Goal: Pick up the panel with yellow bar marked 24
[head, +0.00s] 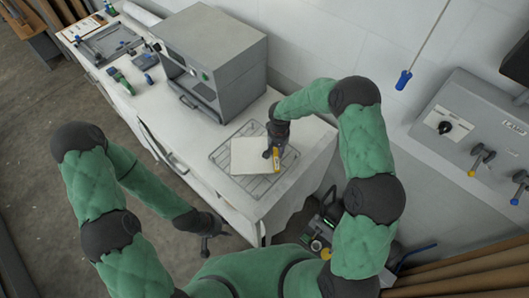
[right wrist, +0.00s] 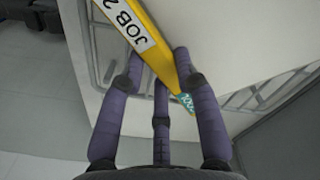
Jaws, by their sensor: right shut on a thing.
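A white panel (head: 248,157) with a yellow bar (head: 276,160) along its right edge is at the wire rack on the white counter. I cannot tell whether it touches the rack. My right gripper (head: 271,151) is shut on the yellow bar from above. In the right wrist view the fingers (right wrist: 156,62) sit on either side of the yellow bar (right wrist: 165,66). Its white label reads "JOB 2", with the rest cut off by the frame edge. My left gripper (head: 206,244) hangs low in front of the counter, away from the panel; its fingers are too small to judge.
A grey press (head: 225,65) stands on the counter behind the wire rack (head: 262,184). Small tools and a tray (head: 108,45) lie at the counter's far left. A grey wall box with valves (head: 478,140) is at the right, and a blue-ended pull cord (head: 403,80) hangs nearby.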

